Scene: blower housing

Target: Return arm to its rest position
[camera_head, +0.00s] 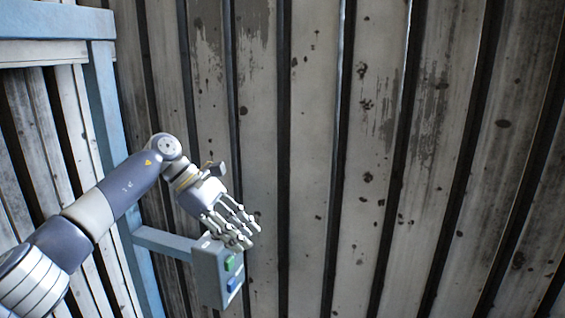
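My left arm comes in from the left edge and bends at a grey joint. Its gripper (246,234) points down and to the right, just above a grey control box (206,268). The box has a green button (230,263) and a blue button (235,283) on its right face. The fingers overlap the top of the box in the picture; I cannot tell whether they touch it. No object shows between the fingers, and how far they are apart is unclear. My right gripper is not in view.
The box is fixed to a blue bar (163,243) that joins a blue upright post (107,100). A blue beam (55,24) crosses the top left. A worn, ribbed metal wall (315,130) fills the background. The space right of the box is free.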

